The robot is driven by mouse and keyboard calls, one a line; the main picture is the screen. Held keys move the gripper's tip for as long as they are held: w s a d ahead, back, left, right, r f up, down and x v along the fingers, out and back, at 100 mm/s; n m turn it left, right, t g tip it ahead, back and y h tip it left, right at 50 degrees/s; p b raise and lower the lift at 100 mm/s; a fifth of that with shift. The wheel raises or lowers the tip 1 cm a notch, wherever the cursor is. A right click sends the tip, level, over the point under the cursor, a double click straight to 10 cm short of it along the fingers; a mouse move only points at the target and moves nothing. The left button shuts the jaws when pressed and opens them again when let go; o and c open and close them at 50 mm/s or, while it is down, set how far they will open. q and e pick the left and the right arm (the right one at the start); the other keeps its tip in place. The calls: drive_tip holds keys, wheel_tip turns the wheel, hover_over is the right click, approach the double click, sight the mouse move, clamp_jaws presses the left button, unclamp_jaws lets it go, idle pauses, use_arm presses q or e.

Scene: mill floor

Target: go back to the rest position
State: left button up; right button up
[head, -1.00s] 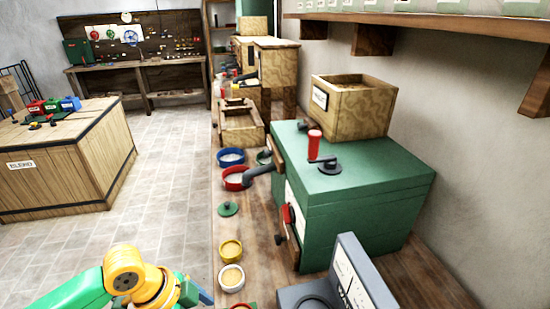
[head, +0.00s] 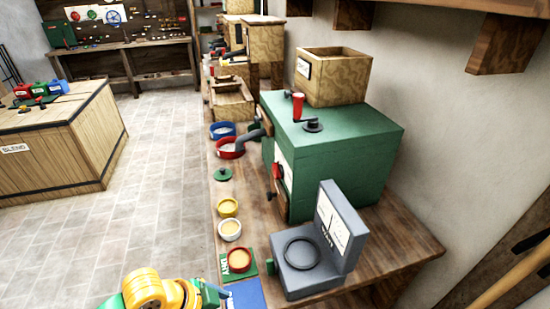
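Part of my own arm, with yellow and green links, shows at the bottom edge left of centre. Its gripper fingers do not show, cut off by the bottom edge. My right arm and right gripper do not show. The wooden bench (head: 262,222) runs along the right wall, and the visible arm part is at its near left end.
A grey scale (head: 318,250) stands near the bench's front. A green mill (head: 330,150) stands behind.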

use_arm(q)
drive_tip(key=s+a+f+n+t+y, duration=0.1)
drive_tip(key=s+a+f+n+y, duration=0.3)
drive_tip(key=s+a+f+n, duration=0.45)
wheel_tip(320, 180, down, 14)
drive_tip(key=s+d+n+g, duration=0.1)
drive_tip(key=s+d+n, duration=0.1)
drive_tip(key=s+n, duration=0.1)
drive_tip(key=s+a+f+g, duration=0.1)
drive_tip(key=s+a+f, duration=0.1)
drive_tip(key=s+f, duration=0.8)
drive_tip(key=shift+s+a+y, duration=0.2)
drive_tip(key=shift+s+y, duration=0.1)
drive_tip(key=shift+s, duration=0.7)
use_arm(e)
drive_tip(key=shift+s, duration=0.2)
